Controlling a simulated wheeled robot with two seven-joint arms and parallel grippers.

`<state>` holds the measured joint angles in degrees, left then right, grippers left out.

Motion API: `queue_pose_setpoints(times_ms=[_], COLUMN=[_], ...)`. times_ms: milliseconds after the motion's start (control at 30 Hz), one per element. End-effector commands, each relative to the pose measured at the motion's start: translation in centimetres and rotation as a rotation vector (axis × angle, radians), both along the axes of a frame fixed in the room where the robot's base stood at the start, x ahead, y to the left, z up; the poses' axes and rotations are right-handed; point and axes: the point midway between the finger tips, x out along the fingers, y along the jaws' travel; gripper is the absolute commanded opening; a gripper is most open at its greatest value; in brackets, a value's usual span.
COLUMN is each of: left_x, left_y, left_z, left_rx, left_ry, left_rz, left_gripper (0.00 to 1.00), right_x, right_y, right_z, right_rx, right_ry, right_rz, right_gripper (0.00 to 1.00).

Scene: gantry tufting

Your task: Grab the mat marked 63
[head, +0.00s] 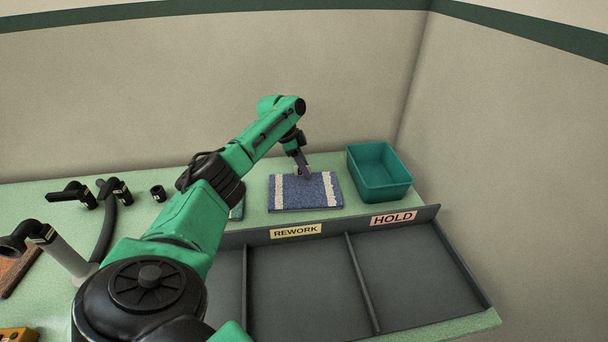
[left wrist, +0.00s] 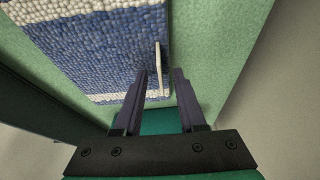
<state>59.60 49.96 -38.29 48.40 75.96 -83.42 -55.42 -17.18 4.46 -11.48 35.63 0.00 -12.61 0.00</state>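A blue mat with white bands near two opposite edges (head: 312,193) lies flat on the green table, behind the divided tray. It fills the upper left of the left wrist view (left wrist: 100,45). A thin pale tag (left wrist: 158,72) stands up at the mat's edge there; no number is readable on it. My left gripper (head: 304,170) is over the far part of the mat. In the left wrist view its two fingers (left wrist: 160,76) are apart, with the tag showing in the gap between them; I see no finger touching it. My right gripper is not in view.
A dark divided tray (head: 300,280) with REWORK (head: 296,231) and HOLD (head: 394,218) labels lies in front of the mat. A teal bin (head: 380,188) stands right of the mat. Black pipe-like fittings (head: 75,194) and a dark ring (head: 158,193) are at left.

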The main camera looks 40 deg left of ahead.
Motion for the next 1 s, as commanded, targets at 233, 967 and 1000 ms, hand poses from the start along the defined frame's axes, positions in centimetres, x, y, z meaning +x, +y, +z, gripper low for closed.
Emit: queue_pose_setpoints(times_ms=[233, 967, 1000], left_x=[0.00, -0.01, -0.01], left_y=[0.01, 0.04, 0.04], left_z=[-0.06, 0.00, 0.00], left_rx=[0.000, 0.000, 0.000], left_ry=[0.000, 0.000, 0.000], left_rz=[0.000, 0.000, 0.000], left_gripper=[0.09, 0.00, 0.00], right_x=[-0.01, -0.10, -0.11], right_y=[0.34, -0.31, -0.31], right_z=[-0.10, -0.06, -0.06], right_rx=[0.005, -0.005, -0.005], right_ry=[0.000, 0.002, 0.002], right_rz=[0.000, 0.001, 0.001], right_gripper=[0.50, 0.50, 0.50])
